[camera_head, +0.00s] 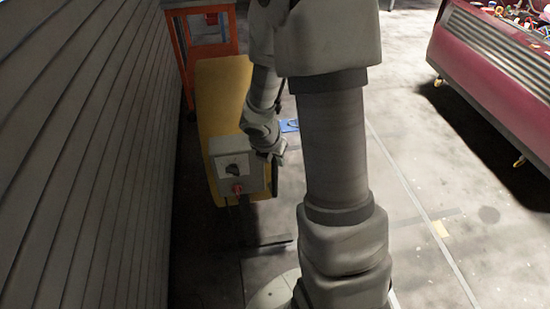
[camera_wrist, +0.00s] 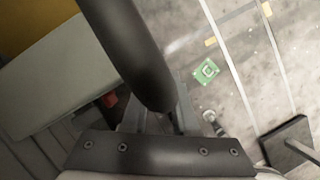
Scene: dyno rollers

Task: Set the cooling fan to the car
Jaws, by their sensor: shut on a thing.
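The cooling fan appears to be the yellow unit (camera_head: 218,100) with a grey control box (camera_head: 228,165), standing beside the slatted wall. The box has a dark knob and a red button (camera_head: 237,188). My gripper (camera_head: 277,155) is at the box's right side in the head view, partly hidden by my arm. In the wrist view my gripper (camera_wrist: 158,118) is shut around a thick dark bar (camera_wrist: 128,55), which looks like the fan's handle. The grey box (camera_wrist: 65,75) is beside it on the left. I cannot make out a car in either view.
The slatted wall (camera_head: 85,150) runs close along the left. An orange frame (camera_head: 186,60) stands behind the fan. A red wheeled cabinet (camera_head: 500,75) with cluttered items on top is at right. The floor (camera_head: 430,210) between has free room. A green-and-white floor marking (camera_wrist: 206,71) shows.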

